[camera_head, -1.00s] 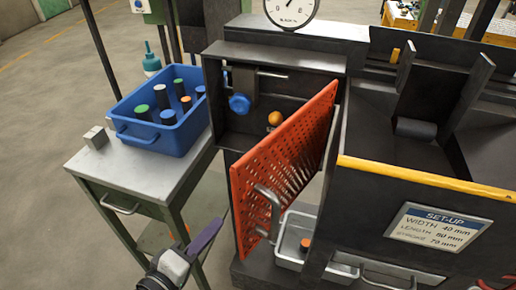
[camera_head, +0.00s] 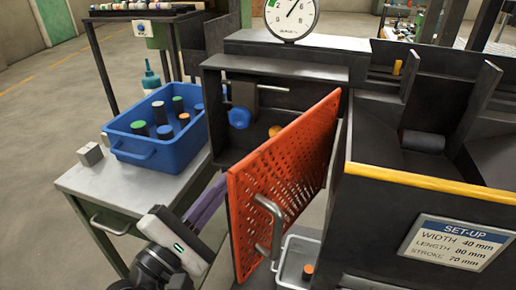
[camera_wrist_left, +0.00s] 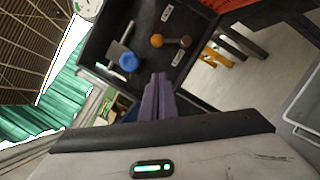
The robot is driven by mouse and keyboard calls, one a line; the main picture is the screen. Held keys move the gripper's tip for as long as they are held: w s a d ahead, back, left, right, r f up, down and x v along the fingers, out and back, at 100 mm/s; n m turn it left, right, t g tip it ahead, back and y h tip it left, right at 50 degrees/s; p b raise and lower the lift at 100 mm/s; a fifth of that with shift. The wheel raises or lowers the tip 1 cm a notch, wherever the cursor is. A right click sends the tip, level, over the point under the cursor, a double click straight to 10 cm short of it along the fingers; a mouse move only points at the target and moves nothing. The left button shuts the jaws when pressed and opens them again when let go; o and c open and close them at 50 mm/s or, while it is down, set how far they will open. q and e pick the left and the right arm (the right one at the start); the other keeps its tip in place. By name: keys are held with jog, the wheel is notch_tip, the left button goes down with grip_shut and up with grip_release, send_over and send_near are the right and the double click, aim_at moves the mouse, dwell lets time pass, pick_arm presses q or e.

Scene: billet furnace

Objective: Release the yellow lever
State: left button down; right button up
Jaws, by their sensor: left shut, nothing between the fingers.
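A dark open box holds a lever with a yellow-orange ball knob (camera_head: 275,130), partly hidden by the orange door in the head view. The left wrist view shows the knob (camera_wrist_left: 157,40) on a short grey arm. A blue knob (camera_head: 239,117) sits left of it; it also shows in the wrist view (camera_wrist_left: 129,62). My left gripper (camera_wrist_left: 157,80) has purple fingers, shut and empty, pointing toward the box from below. The fingers stand apart from both knobs in the wrist view. In the head view the purple fingers (camera_head: 207,202) pass at the door's left edge. My right gripper is not in view.
The perforated orange door (camera_head: 285,165) with a grey handle stands open beside my left gripper. A blue crate (camera_head: 145,155) with several cylinders stands on a metal table (camera_head: 85,182) at left. A grey bin (camera_head: 291,262) sits below the door. A gauge (camera_head: 291,15) stands above.

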pick_arm(q)
jog(key=w+d+r, duration=0.3)
jog(key=w+d, duration=0.4)
jog(key=shift+w+d+r+p, duration=0.15)
jog(key=shift+r+p, duration=0.15)
jog(key=shift+p, duration=0.05)
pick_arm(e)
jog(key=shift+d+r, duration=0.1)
